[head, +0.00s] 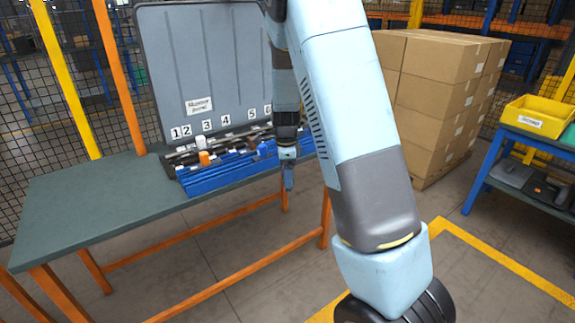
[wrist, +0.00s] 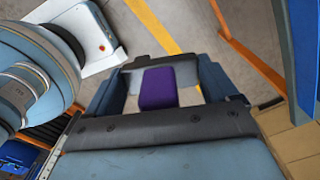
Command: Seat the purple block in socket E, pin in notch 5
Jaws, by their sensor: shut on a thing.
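My gripper (head: 288,172) hangs pointing down in front of the right end of a blue rack on the bench. In the wrist view my gripper (wrist: 158,92) is shut on the purple block (wrist: 157,86), which shows between its two fingers. In the head view I cannot make out the block. The blue rack (head: 215,181) stands below a grey panel (head: 200,65) with number labels 1, 2, 3, 4, 5 and 6 (head: 223,123). I cannot make out socket E or notch 5; my arm covers part of the rack's right side.
The green-topped bench (head: 90,205) on orange legs is clear at left. An orange piece (head: 204,158) and a blue piece (head: 262,149) stand at the rack. Stacked cartons (head: 435,90) and a yellow bin (head: 535,117) on a blue bench are at right. Floor stays open in front.

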